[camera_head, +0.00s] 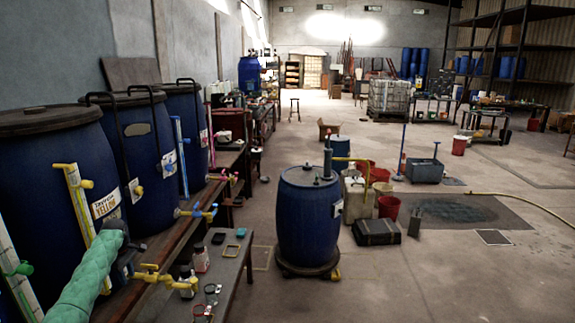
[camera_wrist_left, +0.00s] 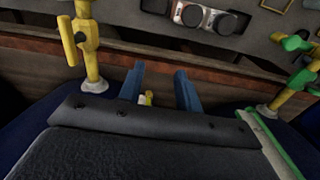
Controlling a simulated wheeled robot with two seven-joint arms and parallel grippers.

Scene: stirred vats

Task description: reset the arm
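My left arm (camera_head: 85,278), in a teal padded sleeve, comes in from the lower left of the head view. Its dark wrist end bends down by the front vats, and my left gripper (camera_head: 124,266) is small and partly hidden there. In the left wrist view my left gripper (camera_wrist_left: 158,88) shows two blue fingers standing apart, with nothing gripped between them. A small yellow and white piece shows low between the fingers; I cannot tell what it is. My right gripper is in neither view.
A low table (camera_head: 225,265) with bottles (camera_head: 201,258) stands close. A blue barrel (camera_head: 308,220) stands on the floor; open floor lies right.

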